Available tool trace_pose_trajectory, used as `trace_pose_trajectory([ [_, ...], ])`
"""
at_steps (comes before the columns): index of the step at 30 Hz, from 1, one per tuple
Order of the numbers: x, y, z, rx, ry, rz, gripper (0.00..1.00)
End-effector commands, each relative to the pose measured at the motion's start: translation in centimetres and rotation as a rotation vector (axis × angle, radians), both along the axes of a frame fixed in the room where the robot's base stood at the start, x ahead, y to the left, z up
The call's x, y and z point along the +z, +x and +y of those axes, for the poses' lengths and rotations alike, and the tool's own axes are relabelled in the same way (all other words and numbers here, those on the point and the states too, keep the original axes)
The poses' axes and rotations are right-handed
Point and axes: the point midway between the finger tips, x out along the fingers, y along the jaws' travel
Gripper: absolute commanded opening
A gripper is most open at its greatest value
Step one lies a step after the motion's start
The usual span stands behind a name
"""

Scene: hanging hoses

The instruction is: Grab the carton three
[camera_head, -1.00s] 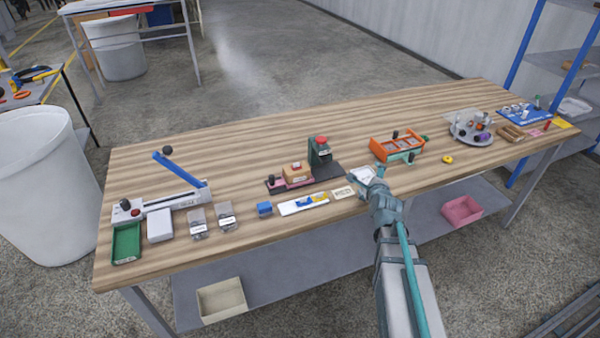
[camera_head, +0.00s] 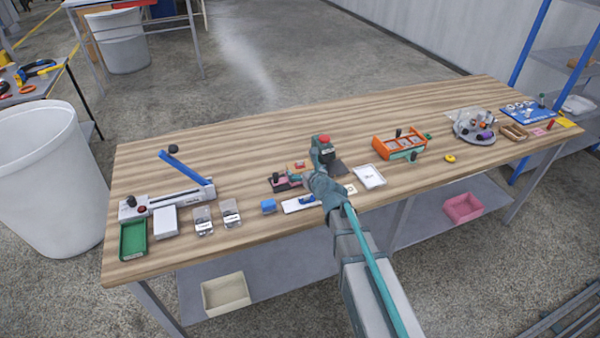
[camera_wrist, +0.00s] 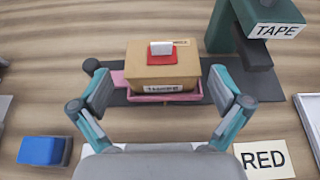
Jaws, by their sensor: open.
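A small brown carton (camera_wrist: 163,68) sits in a pink tray (camera_wrist: 163,97) on a dark base (camera_wrist: 120,78). It has a red patch with a white piece on its top and a printed label on its front. My gripper (camera_wrist: 162,92) is open in the wrist view, one finger to each side of the carton and apart from it. In the head view the carton (camera_head: 299,166) is partly hidden behind my gripper (camera_head: 308,176). I cannot read a number three on it.
A dark green device marked TAPE (camera_wrist: 250,32) stands close on the right. A blue block (camera_wrist: 42,150) lies at the near left and a card marked RED (camera_wrist: 264,160) at the near right. A white tray (camera_head: 369,177) lies to the right.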

Motion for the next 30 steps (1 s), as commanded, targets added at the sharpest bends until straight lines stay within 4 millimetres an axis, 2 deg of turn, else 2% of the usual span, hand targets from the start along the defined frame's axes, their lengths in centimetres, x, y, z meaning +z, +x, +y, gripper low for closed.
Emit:
trace_pose_trajectory([
  [5, -0.5, 0.9, 0.3, 0.0, -0.001, 0.0, 1.0],
  [15, -2.4, 4.4, 1.8, -0.001, -0.001, -0.001, 1.0],
  [23, -2.6, 4.4, 1.8, -0.001, -0.001, -0.001, 1.0],
  [30, -2.5, 4.4, 1.8, 0.0, -0.002, -0.001, 0.62],
])
